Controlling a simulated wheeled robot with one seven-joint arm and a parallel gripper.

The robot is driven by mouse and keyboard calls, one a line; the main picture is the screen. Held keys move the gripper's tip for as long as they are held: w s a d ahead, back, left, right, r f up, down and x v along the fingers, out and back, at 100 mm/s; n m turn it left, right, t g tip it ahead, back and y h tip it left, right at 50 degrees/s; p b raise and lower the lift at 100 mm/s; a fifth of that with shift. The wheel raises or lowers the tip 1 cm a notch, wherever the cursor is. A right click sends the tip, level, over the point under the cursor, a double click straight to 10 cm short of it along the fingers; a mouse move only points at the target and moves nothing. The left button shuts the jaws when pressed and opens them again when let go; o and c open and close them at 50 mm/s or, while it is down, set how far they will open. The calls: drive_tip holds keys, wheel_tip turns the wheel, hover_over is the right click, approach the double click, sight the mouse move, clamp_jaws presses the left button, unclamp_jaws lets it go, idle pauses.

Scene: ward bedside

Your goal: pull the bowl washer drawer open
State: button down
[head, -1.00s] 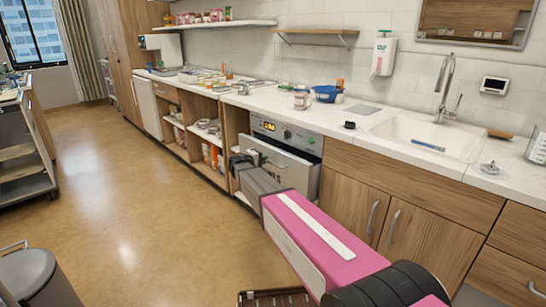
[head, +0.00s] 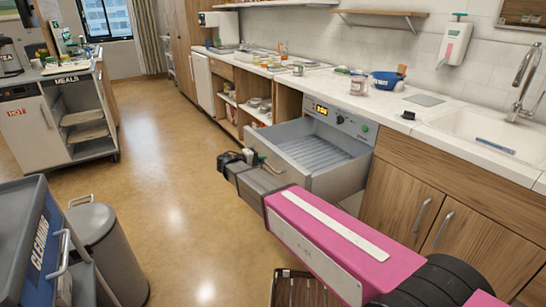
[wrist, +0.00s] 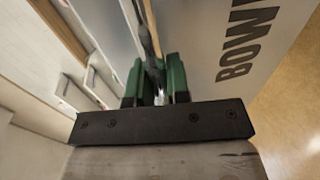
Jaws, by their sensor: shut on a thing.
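The bowl washer drawer (head: 341,182) stands pulled out from the grey washer (head: 345,119) under the counter, and its ribbed inside shows from above. My gripper (head: 255,160) is at the front of the drawer. In the wrist view, the green fingers of my gripper (wrist: 157,84) are shut on the drawer handle (wrist: 148,35), a dark bar running between them. The drawer front with its "BOWL" lettering also shows there (wrist: 205,50).
Wooden cupboards (head: 398,205) stand right of the washer, open shelves (head: 256,97) left of it. At the left are a meals trolley (head: 32,132), a grey bin (head: 112,250) and a blue cleaning cart (head: 25,225). The floor (head: 170,190) between is clear.

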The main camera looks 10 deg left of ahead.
drive_tip(key=shift+v, duration=0.75)
drive_tip(key=shift+f, duration=0.2)
drive_tip(key=c, duration=1.1)
unclamp_jaws()
drive_tip(key=v, duration=1.1)
